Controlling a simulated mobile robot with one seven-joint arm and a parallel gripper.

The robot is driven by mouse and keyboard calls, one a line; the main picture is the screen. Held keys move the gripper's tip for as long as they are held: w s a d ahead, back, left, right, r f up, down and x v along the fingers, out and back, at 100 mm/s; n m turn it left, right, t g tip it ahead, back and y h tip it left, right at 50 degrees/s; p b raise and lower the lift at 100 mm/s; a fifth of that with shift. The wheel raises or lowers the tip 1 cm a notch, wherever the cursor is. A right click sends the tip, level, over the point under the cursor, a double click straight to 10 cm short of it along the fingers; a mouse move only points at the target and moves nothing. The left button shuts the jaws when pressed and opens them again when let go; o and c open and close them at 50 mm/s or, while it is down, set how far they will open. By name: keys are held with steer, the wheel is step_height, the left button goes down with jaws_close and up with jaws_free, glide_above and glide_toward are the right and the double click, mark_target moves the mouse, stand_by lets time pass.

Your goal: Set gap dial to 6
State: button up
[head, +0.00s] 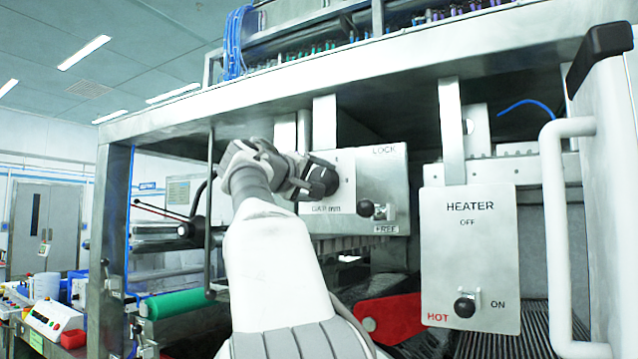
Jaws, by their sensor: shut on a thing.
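The gap dial's white plate (345,172) is on the metal panel at centre, with small print below that seems to read GAP mm. My arm reaches up from the bottom, and my gripper (328,178) is at this plate, shut on the gap dial. The gripper and wrist cover the dial, so its pointer and most of its scale numbers are hidden. I cannot tell which number it is set to.
Right of the dial is a lock lever with a black knob (366,208), marked LOCK above and FREE below. The HEATER plate (470,258) has a knob near ON. A white handle (556,230) stands at right. A red lever (390,320) and green roller (180,303) are lower.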

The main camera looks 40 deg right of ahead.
steer(key=o, duration=1.2)
steer(key=b+v, duration=0.3)
steer(key=v, duration=1.4)
steer(key=shift+a, duration=0.2)
